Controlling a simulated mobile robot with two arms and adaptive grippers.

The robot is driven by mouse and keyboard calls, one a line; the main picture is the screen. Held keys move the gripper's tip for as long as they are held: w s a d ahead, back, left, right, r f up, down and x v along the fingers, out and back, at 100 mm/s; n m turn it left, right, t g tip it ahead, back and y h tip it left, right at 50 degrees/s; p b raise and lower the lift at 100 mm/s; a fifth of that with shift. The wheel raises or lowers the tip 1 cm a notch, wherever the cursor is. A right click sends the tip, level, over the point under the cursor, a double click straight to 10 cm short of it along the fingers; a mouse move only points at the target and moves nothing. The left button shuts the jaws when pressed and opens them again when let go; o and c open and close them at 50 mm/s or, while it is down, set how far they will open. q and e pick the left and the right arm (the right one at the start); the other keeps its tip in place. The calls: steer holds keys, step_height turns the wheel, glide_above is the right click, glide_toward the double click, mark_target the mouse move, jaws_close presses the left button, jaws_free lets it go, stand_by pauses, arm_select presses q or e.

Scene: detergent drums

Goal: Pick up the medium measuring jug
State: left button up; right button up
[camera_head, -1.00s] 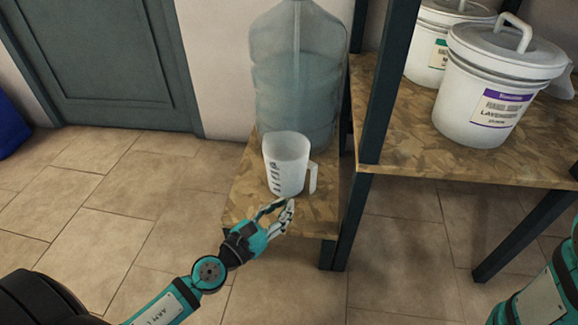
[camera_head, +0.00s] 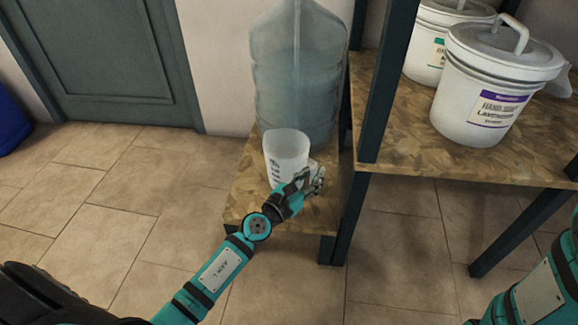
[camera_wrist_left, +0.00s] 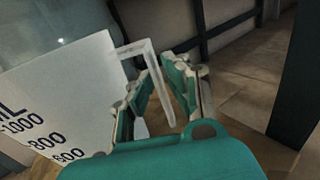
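The measuring jug (camera_head: 286,152) is translucent white and stands upright on the low wooden shelf (camera_head: 247,205), with its handle side to the right. In the left wrist view the jug (camera_wrist_left: 60,90) fills the left side with its dark scale marks, and its squared handle (camera_wrist_left: 151,62) reaches to the fingers. My left gripper (camera_head: 314,178) is at the front right of the jug, by the handle. In the wrist view its fingers (camera_wrist_left: 165,90) are apart, with part of the handle showing between them. The gripper partly hides the jug's lower right in the head view. My right gripper is out of view.
A large clear bottle (camera_head: 297,70) stands right behind the jug. A dark shelf post (camera_head: 385,85) rises to the right. White lidded drums (camera_head: 485,100) stand on the higher shelf (camera_head: 410,140). Open tiled floor (camera_head: 130,200) lies to the left.

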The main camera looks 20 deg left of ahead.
arm_select(q)
steer(key=shift+c, duration=0.5)
jaws_close()
steer(key=shift+r, duration=0.3)
